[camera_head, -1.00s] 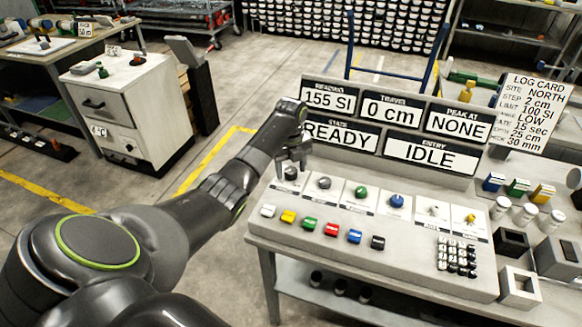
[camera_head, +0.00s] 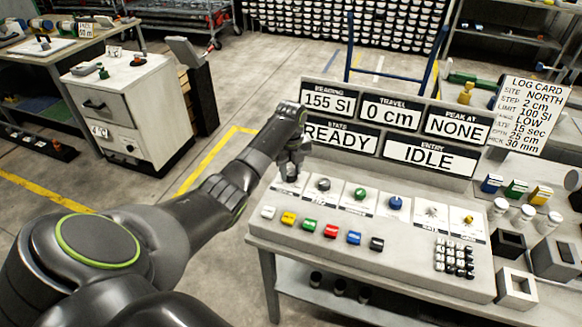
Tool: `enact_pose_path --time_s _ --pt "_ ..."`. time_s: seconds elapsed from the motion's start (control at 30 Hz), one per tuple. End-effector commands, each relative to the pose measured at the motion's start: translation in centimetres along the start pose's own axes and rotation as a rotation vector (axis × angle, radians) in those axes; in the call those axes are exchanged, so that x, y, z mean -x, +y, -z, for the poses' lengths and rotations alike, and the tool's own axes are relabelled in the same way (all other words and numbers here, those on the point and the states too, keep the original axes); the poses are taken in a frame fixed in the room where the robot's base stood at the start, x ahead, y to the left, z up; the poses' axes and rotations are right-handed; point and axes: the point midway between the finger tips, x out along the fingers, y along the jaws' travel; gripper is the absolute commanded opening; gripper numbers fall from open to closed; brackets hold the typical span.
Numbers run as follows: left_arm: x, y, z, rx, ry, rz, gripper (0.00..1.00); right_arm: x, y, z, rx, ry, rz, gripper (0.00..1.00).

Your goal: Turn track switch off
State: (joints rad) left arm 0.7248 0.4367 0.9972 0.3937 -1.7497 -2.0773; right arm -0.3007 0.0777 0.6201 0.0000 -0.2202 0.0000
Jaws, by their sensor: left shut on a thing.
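The console (camera_head: 400,269) has a row of knobs and switches on white label plates below its display boards. The plate labels are too small to read, so I cannot tell which is marked track. My right gripper is not in view.
The displays show 155 SI, 0 cm, NONE, READY (camera_head: 341,136) and IDLE (camera_head: 431,157). Coloured buttons (camera_head: 331,231) and a keypad (camera_head: 454,258) lie in front of the knobs. A log card (camera_head: 533,113) stands at right. A white cabinet (camera_head: 118,115) is at left.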

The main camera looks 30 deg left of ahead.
Motion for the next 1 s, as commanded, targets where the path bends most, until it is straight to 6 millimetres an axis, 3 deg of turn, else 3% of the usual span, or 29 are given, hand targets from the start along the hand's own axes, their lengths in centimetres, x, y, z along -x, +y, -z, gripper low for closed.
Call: enact_pose_path --time_s 0.4,1.0 --pt "0.5 0.1 0.0 0.358 0.001 -0.003 0.12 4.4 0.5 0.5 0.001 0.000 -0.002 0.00" --pt "0.4 0.0 0.0 0.928 -0.001 0.000 0.12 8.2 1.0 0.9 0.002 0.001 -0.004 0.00"
